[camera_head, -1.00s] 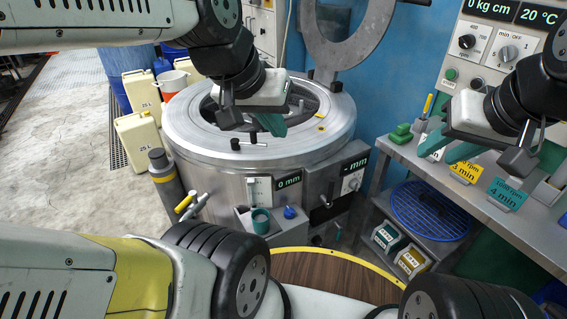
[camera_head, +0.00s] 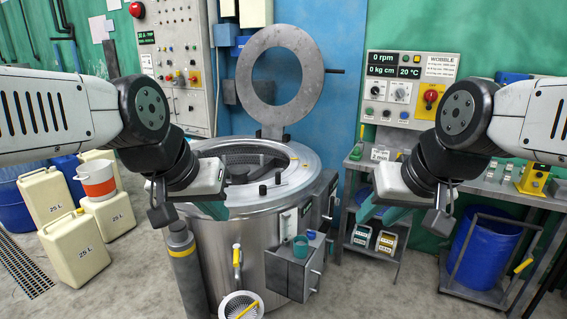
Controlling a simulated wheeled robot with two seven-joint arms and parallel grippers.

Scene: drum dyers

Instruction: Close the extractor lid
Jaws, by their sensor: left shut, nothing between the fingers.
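The extractor (camera_head: 240,225) is a round steel drum in the middle of the head view. Its lid (camera_head: 254,57), a flat grey ring with a large hole, stands raised upright on a hinge at the drum's back rim. The drum's top is uncovered, and its dark basket (camera_head: 240,160) shows inside. My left gripper (camera_head: 215,210) is shut and empty, in front of the drum's left rim. My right gripper (camera_head: 382,213) is right of the drum, its teal fingertips apart, with nothing seen between them. Both grippers are away from the lid.
A dark handle bar (camera_head: 335,71) sticks out right of the lid. Yellowish canisters (camera_head: 62,250) and an orange-and-white bucket (camera_head: 97,180) stand left. A grey bench (camera_head: 470,186) and a blue barrel (camera_head: 480,250) are right. A control box (camera_head: 291,272) juts from the drum's front.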

